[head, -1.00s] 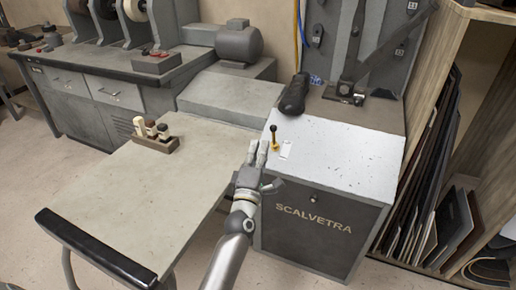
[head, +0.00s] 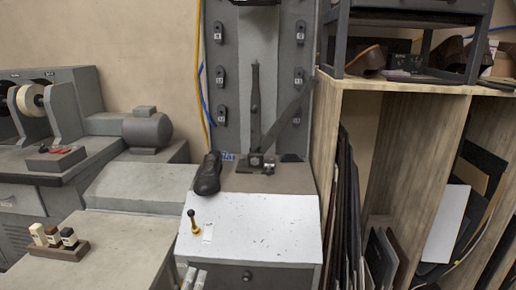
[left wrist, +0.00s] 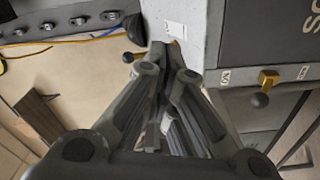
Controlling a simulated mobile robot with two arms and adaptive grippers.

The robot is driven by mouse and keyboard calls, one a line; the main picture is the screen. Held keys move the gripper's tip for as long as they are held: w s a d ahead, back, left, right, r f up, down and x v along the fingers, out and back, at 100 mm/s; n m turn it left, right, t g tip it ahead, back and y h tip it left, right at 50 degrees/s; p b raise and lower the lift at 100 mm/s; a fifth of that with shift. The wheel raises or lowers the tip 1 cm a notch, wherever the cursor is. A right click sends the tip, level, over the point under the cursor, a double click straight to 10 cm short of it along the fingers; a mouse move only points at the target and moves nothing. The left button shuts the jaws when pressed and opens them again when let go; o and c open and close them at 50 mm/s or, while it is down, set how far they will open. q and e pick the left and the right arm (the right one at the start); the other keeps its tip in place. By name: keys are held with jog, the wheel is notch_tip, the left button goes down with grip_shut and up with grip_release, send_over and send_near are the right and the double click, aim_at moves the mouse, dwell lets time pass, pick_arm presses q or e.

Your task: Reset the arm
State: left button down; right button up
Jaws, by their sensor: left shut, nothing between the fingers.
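My left gripper (head: 193,279) shows only by its fingertips at the bottom edge of the head view, in front of the white sloped top of the stitcher (head: 265,225). In the left wrist view the gripper's fingers (left wrist: 167,52) are closed together with nothing between them. A second brass lever with a black ball (left wrist: 264,88) is on the machine's front. My right gripper is not in view.
A black shoe (head: 208,174) rests at the top left of the stitcher. A workbench (head: 125,240) with a block of small bottles (head: 60,247) is at left. A grinder motor (head: 147,129) stands behind. Wooden shelving (head: 400,150) with upright sheets is at right.

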pick_arm(q)
jog(key=s+d+f+m+g+h, duration=0.1)
jog(key=s+f+m+g, duration=0.5)
jog(key=s+f, duration=0.8)
jog(key=s+d+f+m+g, duration=0.1)
jog(key=s+f+m+g, duration=0.65)
jog(key=f, duration=1.05)
jog(key=s+a+f+m+g+y, duration=0.1)
jog(key=s+a+f, duration=0.15)
jog(key=s, duration=0.55)
jog(key=s+a+f+m+g, duration=0.15)
jog(key=s+f, duration=0.25)
jog(key=s, duration=0.4)
jog(key=s+a+r+g+p, duration=0.1)
jog(key=s+a+r+p, duration=0.1)
jog(key=s+p, duration=1.3)
jog(key=shift+s+a+r+m, duration=0.15)
jog(key=shift+a+r+m, duration=0.05)
jog(key=shift+r+m, duration=0.1)
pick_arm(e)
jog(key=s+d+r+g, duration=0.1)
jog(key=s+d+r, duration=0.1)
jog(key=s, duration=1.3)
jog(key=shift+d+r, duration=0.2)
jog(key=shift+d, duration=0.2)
